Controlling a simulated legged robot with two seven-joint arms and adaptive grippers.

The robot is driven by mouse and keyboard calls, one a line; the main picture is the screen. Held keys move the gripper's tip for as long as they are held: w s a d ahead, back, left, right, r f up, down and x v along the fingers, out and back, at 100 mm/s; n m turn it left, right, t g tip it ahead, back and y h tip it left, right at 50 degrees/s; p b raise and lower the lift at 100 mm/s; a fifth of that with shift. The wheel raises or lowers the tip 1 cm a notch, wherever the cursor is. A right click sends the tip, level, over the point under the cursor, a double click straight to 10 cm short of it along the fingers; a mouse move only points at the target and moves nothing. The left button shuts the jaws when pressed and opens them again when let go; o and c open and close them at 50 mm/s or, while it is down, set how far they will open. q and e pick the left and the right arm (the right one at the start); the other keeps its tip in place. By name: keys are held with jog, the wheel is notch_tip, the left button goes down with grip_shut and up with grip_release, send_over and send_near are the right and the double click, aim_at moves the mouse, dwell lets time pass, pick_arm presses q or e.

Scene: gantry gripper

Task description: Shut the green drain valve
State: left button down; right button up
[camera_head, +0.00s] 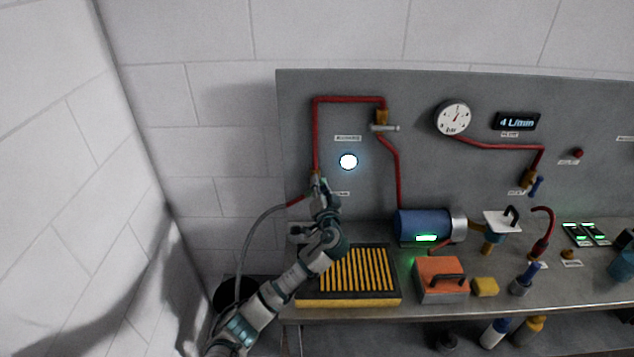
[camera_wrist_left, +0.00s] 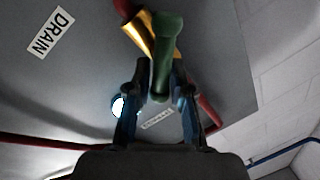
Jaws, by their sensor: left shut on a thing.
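The green drain valve handle (camera_wrist_left: 163,60) shows in the left wrist view, on a brass valve body (camera_wrist_left: 137,32) in a red pipe, beside a label reading DRAIN (camera_wrist_left: 51,33). My left gripper (camera_wrist_left: 160,98) has its two blue fingers on either side of the green handle and is shut on it. In the head view my left gripper (camera_head: 318,186) is at the lower end of the red pipe on the left of the panel and hides most of the valve. My right gripper is not in view.
A lit round white lamp (camera_head: 348,162) is just right of the valve. A yellow-slatted black tray (camera_head: 398,300), a blue motor (camera_head: 420,223) and an orange box with a handle (camera_head: 441,280) stand on the bench. A grey hose (camera_head: 247,243) hangs beside my left arm.

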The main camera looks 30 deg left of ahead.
pick_arm(q)
jog(key=shift+w+d+f+m+p, duration=0.1)
jog(key=shift+m+p, duration=0.05)
jog(key=shift+m, duration=0.4)
jog(key=shift+d+f+m+p, duration=0.1)
jog(key=shift+m+p, duration=0.05)
jog(key=shift+m, duration=0.4)
jog(key=shift+w+d+f+m+t+h+p, duration=0.1)
jog(key=shift+f+m+t+h+p, duration=0.4)
jog(key=shift+m, duration=1.25)
jog(key=shift+s+d+r+m+t+h+p, duration=0.15)
jog(key=shift+m+t+p, duration=0.2)
jog(key=shift+m+p, duration=0.95)
jog(key=shift+w+a+f+m+t+h+p, duration=0.15)
jog(key=shift+f+m+t+h, duration=0.25)
jog(key=shift+m, duration=1.75)
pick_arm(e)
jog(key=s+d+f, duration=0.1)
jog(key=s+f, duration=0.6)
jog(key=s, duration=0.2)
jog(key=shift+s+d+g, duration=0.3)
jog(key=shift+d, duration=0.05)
pick_arm(q)
jog(key=shift+d, duration=0.1)
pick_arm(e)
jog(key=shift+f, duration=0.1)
